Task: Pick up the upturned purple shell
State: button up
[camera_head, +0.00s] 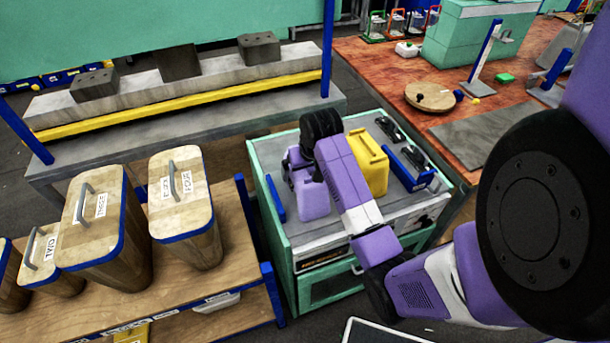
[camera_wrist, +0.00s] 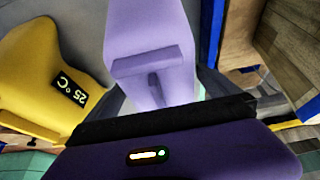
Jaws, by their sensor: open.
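The purple shell (camera_head: 313,200) is a pale purple block-like piece on the grey top of a teal-sided cart (camera_head: 351,235). In the wrist view the purple shell (camera_wrist: 150,25) fills the upper middle, with a raised bar and a dark slot on its near face. My gripper (camera_head: 296,172) is just above and behind it in the head view, partly hidden by my forearm. In the wrist view my open gripper (camera_wrist: 158,92) has dark grey fingers at either side of the shell's near end. Whether they touch it cannot be told.
A yellow shell (camera_head: 372,165) with a "25 °C" label stands close beside the purple one; it also shows in the wrist view (camera_wrist: 35,60). A blue handle (camera_head: 277,198) and black handles (camera_head: 392,130) are on the cart. Lidded wooden bins (camera_head: 183,195) stand left.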

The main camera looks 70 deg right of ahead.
jog(key=shift+f, duration=0.1)
jog(key=shift+c, duration=0.4)
jog(key=c, duration=1.8)
